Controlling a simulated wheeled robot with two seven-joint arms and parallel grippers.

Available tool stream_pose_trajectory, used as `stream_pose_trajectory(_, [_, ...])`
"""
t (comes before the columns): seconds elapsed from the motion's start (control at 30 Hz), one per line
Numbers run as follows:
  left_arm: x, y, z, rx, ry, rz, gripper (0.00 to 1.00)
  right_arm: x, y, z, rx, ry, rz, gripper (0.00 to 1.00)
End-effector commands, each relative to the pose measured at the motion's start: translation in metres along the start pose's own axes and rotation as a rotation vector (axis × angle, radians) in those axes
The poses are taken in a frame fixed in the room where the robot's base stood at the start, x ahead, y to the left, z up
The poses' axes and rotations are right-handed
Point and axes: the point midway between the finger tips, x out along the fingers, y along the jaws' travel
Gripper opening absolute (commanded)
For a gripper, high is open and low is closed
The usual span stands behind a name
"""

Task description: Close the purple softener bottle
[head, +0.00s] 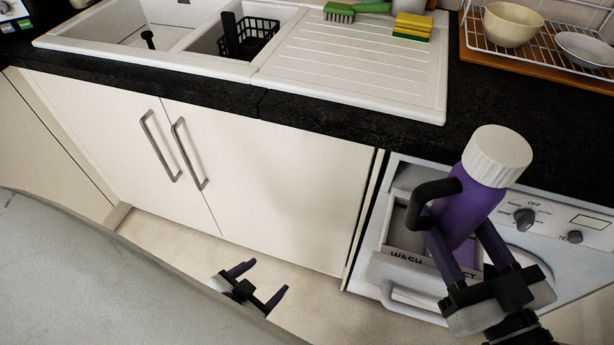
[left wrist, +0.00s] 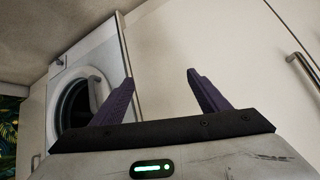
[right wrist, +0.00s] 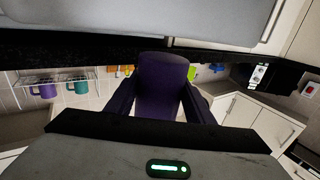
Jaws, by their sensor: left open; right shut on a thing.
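The purple softener bottle (head: 459,211) has a white cap (head: 498,152) on its upper end and a dark curved handle (head: 428,192) at its left side. It leans up to the right in front of the washing machine. My right gripper (head: 458,232) is shut on its lower body. In the right wrist view the purple body (right wrist: 161,88) fills the space between the fingers; the cap is hidden there. The cap sits on the bottle, but I cannot tell whether it is tight. My left gripper (head: 267,277) is open and empty, low over the floor before the cupboard.
The washing machine's drawer (head: 385,268) is pulled out below and beside the bottle. The dark worktop (head: 440,150) edge lies close behind the cap. A sink (head: 340,62), sponges (head: 412,26) and a dish rack (head: 545,40) stand on it. The floor before the cupboard doors (head: 270,165) is clear.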

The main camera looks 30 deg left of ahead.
Motion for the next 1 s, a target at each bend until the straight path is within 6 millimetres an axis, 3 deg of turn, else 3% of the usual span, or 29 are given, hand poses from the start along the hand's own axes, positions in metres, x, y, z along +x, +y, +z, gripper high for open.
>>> stream_pose_trajectory(0.1, [-0.011, 0.035, -0.019, -0.07, 0.01, 0.103, 0.69, 0.0, 0.0, -0.003, -0.001, 0.007, -0.001, 0.0])
stream_pose_trajectory(0.3, [-0.023, 0.067, -0.034, -0.129, 0.015, 0.202, 0.69, 0.0, 0.0, -0.003, -0.001, 0.007, -0.001, 0.0])
stream_pose_trajectory(1.0, [-0.024, 0.071, -0.036, -0.136, 0.016, 0.213, 0.69, 0.0, 0.0, -0.004, 0.0, 0.009, 0.001, 0.0])
